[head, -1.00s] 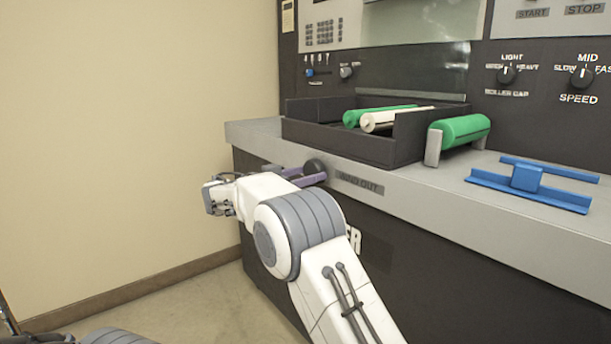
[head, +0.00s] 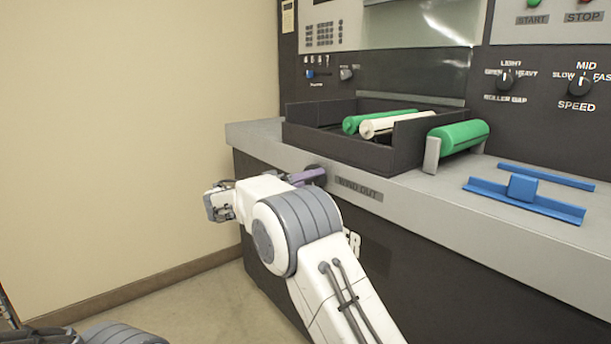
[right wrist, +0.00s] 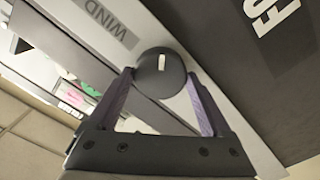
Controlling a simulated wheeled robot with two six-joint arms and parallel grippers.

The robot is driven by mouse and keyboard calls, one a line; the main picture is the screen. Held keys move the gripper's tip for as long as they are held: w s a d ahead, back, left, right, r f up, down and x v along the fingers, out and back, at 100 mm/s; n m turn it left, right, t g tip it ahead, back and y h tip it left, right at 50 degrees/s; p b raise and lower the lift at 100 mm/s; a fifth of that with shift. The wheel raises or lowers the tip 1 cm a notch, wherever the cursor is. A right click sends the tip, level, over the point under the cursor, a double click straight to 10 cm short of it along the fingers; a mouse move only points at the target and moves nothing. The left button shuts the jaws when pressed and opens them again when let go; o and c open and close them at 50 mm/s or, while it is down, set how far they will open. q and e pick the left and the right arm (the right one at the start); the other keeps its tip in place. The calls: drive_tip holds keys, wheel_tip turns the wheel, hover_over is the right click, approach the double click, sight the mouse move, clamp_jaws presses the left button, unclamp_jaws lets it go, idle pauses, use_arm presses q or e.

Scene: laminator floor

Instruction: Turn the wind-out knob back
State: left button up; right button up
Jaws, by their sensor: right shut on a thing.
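The wind-out knob (right wrist: 160,74) is a dark round knob with a white pointer mark, on the front edge of the machine beside the "WIND OUT" label (head: 359,189). In the right wrist view it sits between the purple fingers of my right gripper (right wrist: 160,90), which is shut on it. In the head view only a dark part of the knob (head: 316,169) shows behind the right gripper (head: 306,177). The white pointer stands nearly upright in the wrist view, tilted slightly. My left gripper is not seen.
A dark tray (head: 350,151) with green and white rollers stands on the grey ledge above the knob. A green roller (head: 461,136) in a grey holder and a blue bracket (head: 523,187) lie further right. A bare wall is at the left.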

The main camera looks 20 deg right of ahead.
drive_tip(key=n+p, duration=2.2)
drive_tip(key=n, duration=0.6)
drive_tip(key=shift+s+f+p, duration=0.1)
drive_tip(key=shift+s+p, duration=0.05)
drive_tip(key=shift+p, duration=0.2)
drive_tip(key=o, duration=1.2)
drive_tip(key=shift+c, duration=0.2)
drive_tip(key=v, duration=1)
drive_tip(key=shift+a, duration=0.25)
